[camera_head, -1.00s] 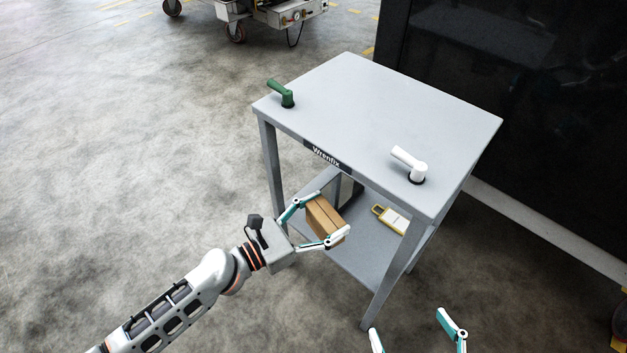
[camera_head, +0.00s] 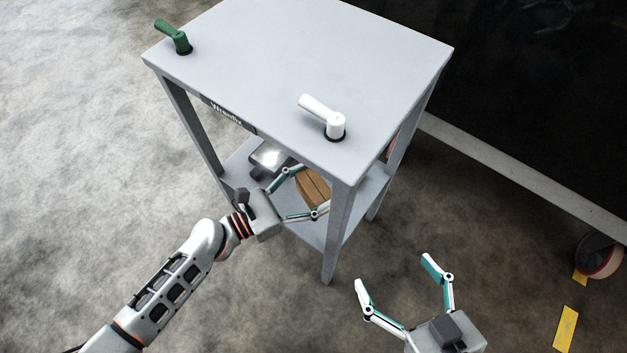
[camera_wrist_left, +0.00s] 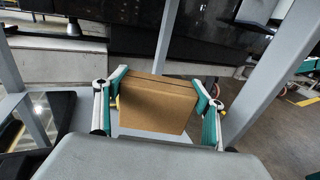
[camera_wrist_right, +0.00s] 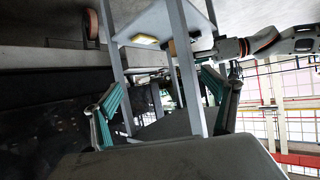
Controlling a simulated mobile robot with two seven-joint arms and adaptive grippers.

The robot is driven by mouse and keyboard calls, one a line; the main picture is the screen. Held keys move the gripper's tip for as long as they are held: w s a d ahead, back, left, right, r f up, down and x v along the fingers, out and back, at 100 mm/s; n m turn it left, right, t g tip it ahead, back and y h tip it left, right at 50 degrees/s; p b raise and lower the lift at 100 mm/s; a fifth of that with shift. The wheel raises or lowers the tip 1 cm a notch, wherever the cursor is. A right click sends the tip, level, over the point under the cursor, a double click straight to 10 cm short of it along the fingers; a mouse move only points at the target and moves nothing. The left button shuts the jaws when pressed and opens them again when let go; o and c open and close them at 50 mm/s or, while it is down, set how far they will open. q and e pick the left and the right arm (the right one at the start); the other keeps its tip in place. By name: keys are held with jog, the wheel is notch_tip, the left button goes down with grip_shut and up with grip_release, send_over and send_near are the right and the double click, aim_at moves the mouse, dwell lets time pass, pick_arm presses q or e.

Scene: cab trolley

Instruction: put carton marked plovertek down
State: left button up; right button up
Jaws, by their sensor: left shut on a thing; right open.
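The brown carton (camera_head: 312,187) is between the fingers of my left gripper (camera_head: 302,192), which is shut on it. In the left wrist view the carton (camera_wrist_left: 157,103) is gripped at both sides; no marking on it is readable. In the head view it is under the grey trolley's top (camera_head: 300,70), near the lower shelf (camera_head: 329,229), partly behind a front leg. I cannot tell whether it touches the shelf. My right gripper (camera_head: 396,272) is open and empty, in front of the trolley to the right.
A green handle (camera_head: 174,37) and a white handle (camera_head: 324,116) stand on the trolley top. A dark shiny-faced item (camera_head: 270,158) is on the lower shelf, left of the carton. Trolley legs stand close to my left gripper. A reel-like object (camera_head: 598,255) lies at the right.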

aim_at(306, 199)
pick_arm(q)
jog(key=shift+s+f+b, duration=0.1)
jog(key=shift+f+b, duration=0.95)
jog(key=shift+f, duration=1.05)
jog(key=shift+f+b, duration=0.55)
jog(key=shift+f, duration=0.65)
pick_arm(e)
jog(key=a+m, duration=0.2)
jog(key=a, duration=0.1)
jog(key=shift+s+a+r+y, duration=0.1)
jog(key=shift+s+y, duration=0.05)
jog(key=shift+y, duration=0.25)
jog(key=shift+a+r+t, duration=0.1)
jog(key=shift+a+t, duration=0.05)
jog(key=shift+t, duration=0.15)
pick_arm(q)
jog(key=shift+f+b, duration=0.45)
pick_arm(e)
jog(key=shift+s+f, duration=0.2)
jog(key=shift+f, duration=0.25)
jog(key=shift+s+f, duration=0.2)
jog(key=shift+f, duration=0.25)
